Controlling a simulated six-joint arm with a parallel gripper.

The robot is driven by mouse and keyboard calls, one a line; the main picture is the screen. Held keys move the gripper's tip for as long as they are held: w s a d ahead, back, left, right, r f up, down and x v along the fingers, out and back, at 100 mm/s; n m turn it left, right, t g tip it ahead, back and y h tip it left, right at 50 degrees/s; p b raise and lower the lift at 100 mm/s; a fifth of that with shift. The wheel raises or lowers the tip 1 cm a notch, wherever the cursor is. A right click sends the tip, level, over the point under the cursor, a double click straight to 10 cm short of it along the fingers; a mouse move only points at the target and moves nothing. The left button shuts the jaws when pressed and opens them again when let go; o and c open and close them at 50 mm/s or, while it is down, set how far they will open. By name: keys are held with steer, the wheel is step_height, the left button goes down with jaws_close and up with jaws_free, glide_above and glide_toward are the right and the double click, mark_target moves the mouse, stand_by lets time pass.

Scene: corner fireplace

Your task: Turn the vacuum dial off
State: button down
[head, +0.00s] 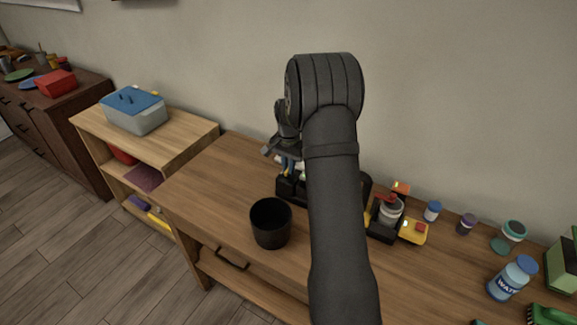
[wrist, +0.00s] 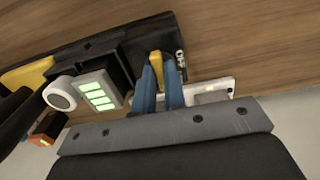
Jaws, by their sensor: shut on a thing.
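My gripper (wrist: 161,76) has two blue fingers and is shut on a small yellow part (wrist: 155,58), which looks like the vacuum dial, on a black device (wrist: 113,66). In the head view my gripper (head: 288,168) reaches down at the left end of this black device (head: 285,190) on the wooden table. My forearm hides much of the device in the head view.
In the wrist view, a panel with green lit bars (wrist: 97,95) and a round white knob (wrist: 61,96) sit beside the dial. A black cup (head: 270,224) stands in front. The table's left end is clear.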

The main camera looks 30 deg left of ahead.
steer(key=shift+n, duration=0.3)
steer(key=n, duration=0.8)
steer(key=shift+n, duration=0.4)
steer(key=n, duration=0.4)
steer(key=shift+w+n, duration=0.1)
steer(key=shift+n, duration=2.1)
steer(key=c, duration=1.5)
jaws_free()
steer(key=shift+d, duration=0.1)
